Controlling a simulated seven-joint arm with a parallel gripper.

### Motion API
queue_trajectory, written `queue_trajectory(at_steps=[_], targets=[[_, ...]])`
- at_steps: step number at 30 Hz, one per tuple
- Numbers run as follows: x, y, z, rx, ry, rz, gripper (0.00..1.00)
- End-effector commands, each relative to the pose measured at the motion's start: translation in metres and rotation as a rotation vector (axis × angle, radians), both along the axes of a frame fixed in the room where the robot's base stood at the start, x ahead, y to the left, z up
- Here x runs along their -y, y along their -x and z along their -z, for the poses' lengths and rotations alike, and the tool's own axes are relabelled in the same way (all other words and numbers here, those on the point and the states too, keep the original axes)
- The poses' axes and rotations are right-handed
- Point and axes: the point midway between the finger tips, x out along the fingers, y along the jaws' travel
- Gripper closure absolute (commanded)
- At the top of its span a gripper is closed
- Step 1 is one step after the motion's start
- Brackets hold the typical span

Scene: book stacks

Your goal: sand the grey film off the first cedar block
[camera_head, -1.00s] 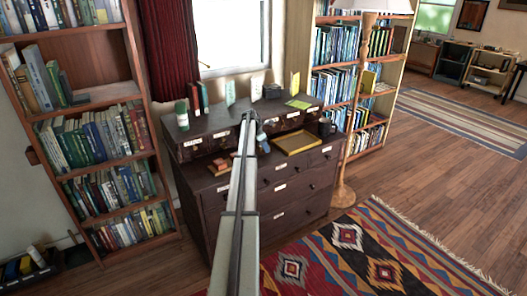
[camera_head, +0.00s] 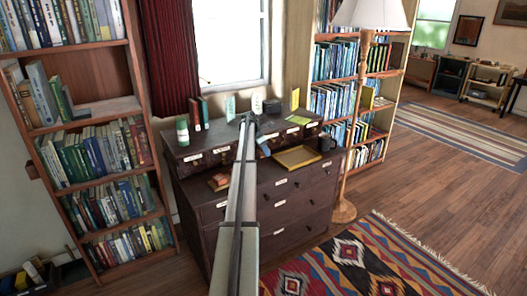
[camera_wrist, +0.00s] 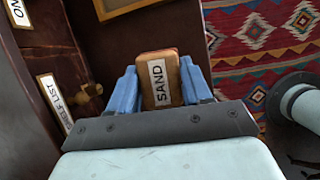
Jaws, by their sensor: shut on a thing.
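My gripper (camera_wrist: 160,82) has blue fingers, shut on a tan-brown sanding block (camera_wrist: 172,98) labelled SAND. In the head view the gripper (camera_head: 264,146) is small, above the dark cabinet's top, left of the yellow tray (camera_head: 298,158). Small reddish-brown blocks (camera_head: 221,179), likely the cedar blocks, lie on the cabinet's lower top to the left, partly hidden by my arm. Their film cannot be made out. The wrist view shows no cedar block for certain; a tray edge (camera_wrist: 115,10) shows at its top.
The dark cabinet (camera_head: 298,205) has labelled drawers with knobs. A green-and-white canister (camera_head: 182,131), books and cards stand on its raised back. A dark mug (camera_head: 326,142) stands right of the tray. A lamp (camera_head: 368,100) stands at right; a patterned rug (camera_head: 350,265) lies in front.

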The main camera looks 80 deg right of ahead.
Motion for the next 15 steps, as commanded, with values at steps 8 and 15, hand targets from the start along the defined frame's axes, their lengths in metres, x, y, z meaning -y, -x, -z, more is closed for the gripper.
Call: queue_trajectory(at_steps=[8,15], targets=[[-0.005,-0.028,-0.001,0.001,0.001,-0.026,0.76],[-0.032,-0.109,-0.008,0.003,0.008,-0.105,0.76]])
